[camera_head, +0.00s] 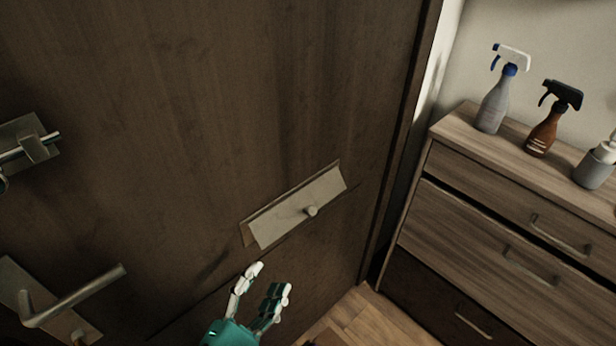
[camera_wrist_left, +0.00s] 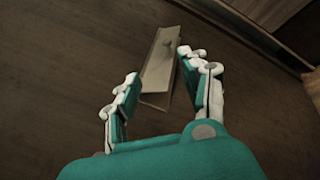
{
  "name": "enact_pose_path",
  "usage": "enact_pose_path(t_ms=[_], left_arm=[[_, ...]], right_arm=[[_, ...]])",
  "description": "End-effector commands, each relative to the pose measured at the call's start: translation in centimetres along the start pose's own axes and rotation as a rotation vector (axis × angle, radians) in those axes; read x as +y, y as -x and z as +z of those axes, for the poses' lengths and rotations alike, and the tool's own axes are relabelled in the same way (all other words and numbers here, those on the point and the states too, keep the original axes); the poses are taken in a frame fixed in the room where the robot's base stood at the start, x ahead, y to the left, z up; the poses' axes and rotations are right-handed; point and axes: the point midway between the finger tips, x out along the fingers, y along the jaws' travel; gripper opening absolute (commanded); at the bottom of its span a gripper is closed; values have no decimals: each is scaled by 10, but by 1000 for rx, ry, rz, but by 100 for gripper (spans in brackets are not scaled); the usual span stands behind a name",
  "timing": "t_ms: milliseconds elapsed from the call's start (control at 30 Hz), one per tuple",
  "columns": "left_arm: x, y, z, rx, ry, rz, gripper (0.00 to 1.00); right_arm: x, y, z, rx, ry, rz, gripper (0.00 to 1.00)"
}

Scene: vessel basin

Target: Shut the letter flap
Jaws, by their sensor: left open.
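The letter flap (camera_head: 293,210) is a pale metal plate with a small round knob (camera_head: 311,211), set in the dark wooden door (camera_head: 200,120). It tilts out from the door along its lower side, so it stands partly open. My left gripper (camera_head: 267,278) is open and empty, just below the flap and apart from it in the head view. In the left wrist view the flap (camera_wrist_left: 158,68) shows beyond and between the open fingers (camera_wrist_left: 155,75). I cannot tell the exact gap in depth. My right gripper is not in view.
A door handle (camera_head: 75,295) and a latch (camera_head: 28,143) are on the door at the left. A wooden drawer unit (camera_head: 500,200) stands at the right, with spray bottles (camera_head: 496,95) and a pump bottle (camera_head: 597,165) on top.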

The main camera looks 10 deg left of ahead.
Motion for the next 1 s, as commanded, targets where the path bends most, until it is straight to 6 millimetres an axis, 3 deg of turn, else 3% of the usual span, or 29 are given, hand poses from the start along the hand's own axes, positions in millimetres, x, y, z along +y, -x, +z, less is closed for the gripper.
enact_pose_path(t_ms=[100,267,600,700,800,1000], left_arm=[[-2,-1,3,16,28,-20,45],[-2,-20,5,16,31,-17,45],[-2,-94,5,16,31,-18,45],[-4,-116,3,17,27,-19,45],[-6,-136,2,19,25,-20,45],[-8,-165,-1,20,24,-22,45]], right_arm=[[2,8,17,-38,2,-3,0],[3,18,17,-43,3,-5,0],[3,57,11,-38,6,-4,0],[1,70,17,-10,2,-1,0],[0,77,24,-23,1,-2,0],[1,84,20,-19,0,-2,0]])
